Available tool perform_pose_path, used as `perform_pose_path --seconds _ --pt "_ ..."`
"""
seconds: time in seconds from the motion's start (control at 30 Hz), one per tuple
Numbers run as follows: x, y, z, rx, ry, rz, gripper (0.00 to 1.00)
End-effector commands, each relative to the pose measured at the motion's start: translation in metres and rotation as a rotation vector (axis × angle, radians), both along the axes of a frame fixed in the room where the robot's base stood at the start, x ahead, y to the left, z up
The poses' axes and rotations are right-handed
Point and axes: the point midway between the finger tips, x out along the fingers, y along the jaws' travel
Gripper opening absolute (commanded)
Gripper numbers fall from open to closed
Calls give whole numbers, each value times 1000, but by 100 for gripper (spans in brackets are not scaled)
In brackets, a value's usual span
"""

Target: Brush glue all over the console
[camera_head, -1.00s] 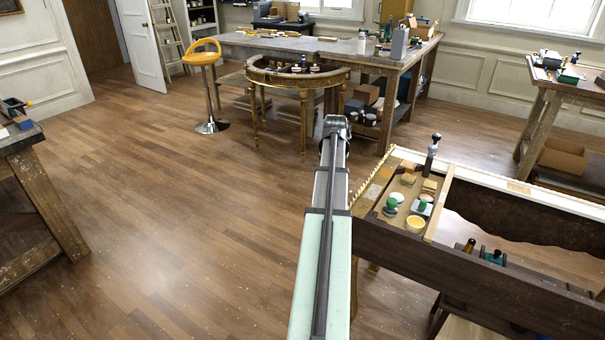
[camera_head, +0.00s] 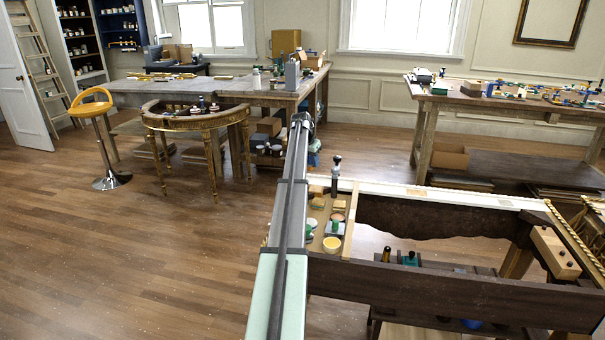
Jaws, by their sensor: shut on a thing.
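A half-round console (camera_head: 190,122) with gilt legs stands on the floor at the middle left, in front of a long workbench. A few small jars and pots sit on its top. I cannot tell from here whether any of its surface is wet with glue. My own long pale-green and grey arm reaches up the middle of the view, and its far end passes to the right of the console. My gripper is not visible; it is beyond or hidden behind the arm's far end. No brush or glue can be made out for certain.
Right of my arm, a dark wooden frame (camera_head: 450,293) holds a tray of small jars and blocks (camera_head: 325,205). A dark upright tool (camera_head: 337,175) stands there. A yellow stool (camera_head: 91,103) is left of the console. Another bench (camera_head: 500,105) stands right. Floor at the left is clear.

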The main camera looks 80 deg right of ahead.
Motion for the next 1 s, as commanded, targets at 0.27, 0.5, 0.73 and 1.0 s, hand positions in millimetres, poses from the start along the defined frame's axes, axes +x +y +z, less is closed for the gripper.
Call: perform_pose_path --seconds 0.27,0.5,0.73,1.0 --pt "-8 2 1 0 1 -304 4" --pt "-8 4 0 0 0 -410 4" --pt "-9 5 -10 0 0 -418 4" --pt "-9 5 -30 0 0 -417 4"
